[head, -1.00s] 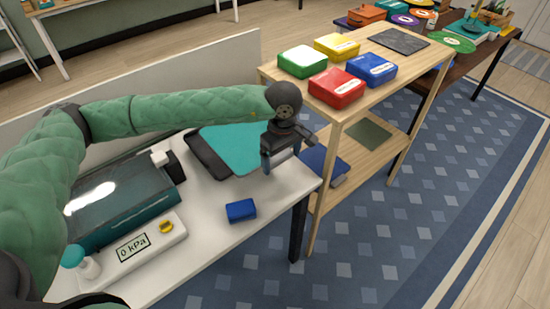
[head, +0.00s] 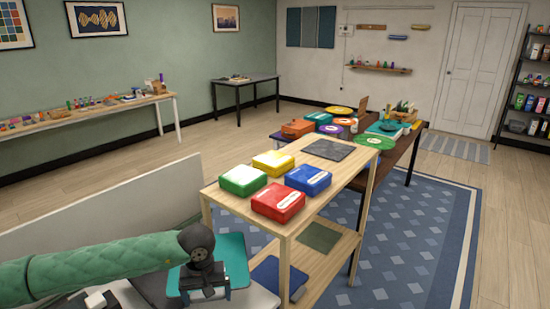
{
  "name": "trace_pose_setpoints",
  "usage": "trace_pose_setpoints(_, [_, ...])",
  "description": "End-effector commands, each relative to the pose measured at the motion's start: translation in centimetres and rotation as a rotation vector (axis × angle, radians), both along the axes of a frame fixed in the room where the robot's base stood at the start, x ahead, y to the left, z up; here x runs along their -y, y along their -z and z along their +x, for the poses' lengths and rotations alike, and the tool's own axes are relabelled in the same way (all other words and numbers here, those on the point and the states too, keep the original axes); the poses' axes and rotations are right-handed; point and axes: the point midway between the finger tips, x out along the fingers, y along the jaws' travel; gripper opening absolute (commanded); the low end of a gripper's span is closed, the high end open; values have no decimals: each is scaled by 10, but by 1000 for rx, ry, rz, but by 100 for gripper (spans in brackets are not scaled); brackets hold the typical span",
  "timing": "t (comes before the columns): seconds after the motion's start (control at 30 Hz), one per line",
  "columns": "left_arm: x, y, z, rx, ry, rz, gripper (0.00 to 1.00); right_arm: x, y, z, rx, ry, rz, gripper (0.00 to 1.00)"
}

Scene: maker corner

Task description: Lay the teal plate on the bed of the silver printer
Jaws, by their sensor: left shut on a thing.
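The teal plate (head: 235,262) is a flat sheet at the lower left of the head view, over the white table. My left gripper (head: 205,291) is shut on it; the wrist and fingers cover its middle, and teal shows on both sides. The plate's height above the table is hard to judge. I cannot make out a silver printer in this view. My right gripper is out of view.
A wooden shelf unit (head: 290,228) stands just right of the plate, with green, yellow, red (head: 278,202) and blue boxes on top. A pale panel (head: 110,215) stands behind my left arm. Beyond the shelf is a cluttered brown table (head: 408,150). Open floor lies behind.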

Motion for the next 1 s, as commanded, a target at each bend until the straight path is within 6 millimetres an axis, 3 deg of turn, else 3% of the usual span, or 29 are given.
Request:
trace_pose_setpoints(0.3, [-22, 13, -1, 3, 189, 2, 59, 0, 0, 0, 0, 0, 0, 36])
trace_pose_setpoints(1.0, [-21, 12, -1, 3, 188, 1, 59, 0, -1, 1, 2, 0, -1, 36])
